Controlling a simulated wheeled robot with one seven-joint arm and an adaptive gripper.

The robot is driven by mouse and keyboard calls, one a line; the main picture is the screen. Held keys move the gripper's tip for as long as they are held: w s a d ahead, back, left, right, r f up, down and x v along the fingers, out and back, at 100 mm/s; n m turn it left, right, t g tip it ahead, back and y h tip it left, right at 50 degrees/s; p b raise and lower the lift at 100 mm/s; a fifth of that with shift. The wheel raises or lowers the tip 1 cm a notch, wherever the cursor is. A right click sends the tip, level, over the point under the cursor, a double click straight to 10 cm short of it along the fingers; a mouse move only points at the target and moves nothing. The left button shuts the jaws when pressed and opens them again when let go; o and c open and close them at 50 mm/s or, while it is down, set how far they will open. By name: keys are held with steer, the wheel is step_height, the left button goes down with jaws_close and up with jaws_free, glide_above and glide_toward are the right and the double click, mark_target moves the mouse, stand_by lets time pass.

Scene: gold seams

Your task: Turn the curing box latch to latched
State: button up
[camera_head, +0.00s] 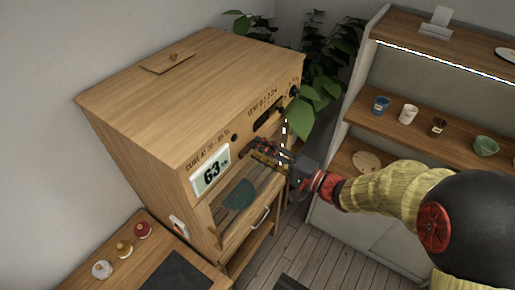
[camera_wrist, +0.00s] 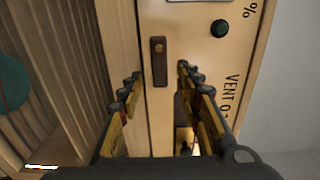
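The curing box (camera_head: 190,75) is a light wooden cabinet with a "63%" display on its front. Its latch (camera_wrist: 159,62) is a small brown bar with a round pivot at its upper end in the wrist view. There the bar's long side runs along the direction of the "VENT" lettering. My gripper (camera_wrist: 159,74) is open, with one fingertip on each side of the latch and visible gaps to both. In the head view my gripper (camera_head: 259,149) reaches the box front from the right, and its fingers partly hide the latch area.
A teal bowl (camera_head: 240,194) shows inside the box, above a handle (camera_head: 262,217). A plant (camera_head: 325,75) stands behind. Shelves with cups (camera_head: 408,114) are at right.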

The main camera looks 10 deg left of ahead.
steer(key=shift+w+a, duration=0.2)
steer(key=shift+a, duration=0.35)
steer(key=c, duration=0.4)
jaws_close()
